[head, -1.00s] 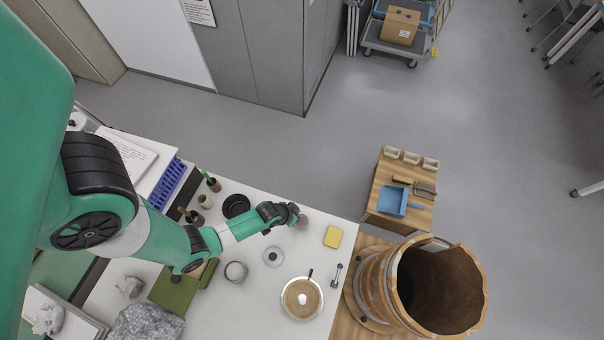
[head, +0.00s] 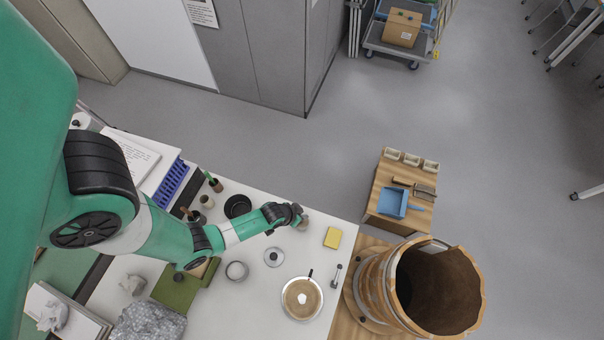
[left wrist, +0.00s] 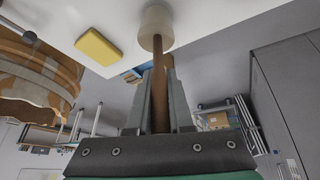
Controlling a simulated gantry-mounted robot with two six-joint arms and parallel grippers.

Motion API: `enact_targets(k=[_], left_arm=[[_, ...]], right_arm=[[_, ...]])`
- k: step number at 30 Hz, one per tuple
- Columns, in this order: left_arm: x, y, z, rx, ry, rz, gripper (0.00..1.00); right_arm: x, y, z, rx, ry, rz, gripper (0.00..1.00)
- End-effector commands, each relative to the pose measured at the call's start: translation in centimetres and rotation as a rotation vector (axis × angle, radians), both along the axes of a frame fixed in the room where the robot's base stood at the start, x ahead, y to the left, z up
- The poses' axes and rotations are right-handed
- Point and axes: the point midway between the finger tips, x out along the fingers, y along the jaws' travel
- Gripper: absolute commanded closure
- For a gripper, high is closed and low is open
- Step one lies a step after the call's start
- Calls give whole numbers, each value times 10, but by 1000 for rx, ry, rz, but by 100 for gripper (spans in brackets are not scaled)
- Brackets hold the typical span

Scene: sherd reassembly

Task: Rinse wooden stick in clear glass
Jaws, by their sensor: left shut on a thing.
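My left gripper (head: 296,214) is over the white table near its far right edge. In the left wrist view it (left wrist: 159,85) is shut on a brown wooden stick (left wrist: 158,60), which lies between the two grey fingers. The stick's far end meets a small pale, cloudy-looking glass (left wrist: 156,28). The end seems to be inside the glass, but its depth is hidden. In the head view the glass (head: 303,224) stands just beside the gripper tip, partly covered by it. My right gripper is not in view.
A yellow sponge (head: 333,237) lies right of the glass. A round lid (head: 274,257), a grey ring-like dish (head: 237,271) and a plate with a brown disc (head: 302,298) lie nearer. A black bowl (head: 238,206) is at left.

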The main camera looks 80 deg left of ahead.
Motion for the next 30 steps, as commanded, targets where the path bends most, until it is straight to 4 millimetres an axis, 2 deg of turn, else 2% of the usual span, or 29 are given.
enact_targets(k=[1, 18, 25, 30], left_arm=[[-1, 0, 11, 0, 0, 1, 100], [-6, 0, 63, 0, 0, 1, 100], [-6, 0, 65, 0, 0, 0, 100], [-6, 0, 76, 0, 0, 0, 100]], right_arm=[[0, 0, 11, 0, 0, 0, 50], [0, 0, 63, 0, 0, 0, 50], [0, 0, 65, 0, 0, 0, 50], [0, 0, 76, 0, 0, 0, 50]])
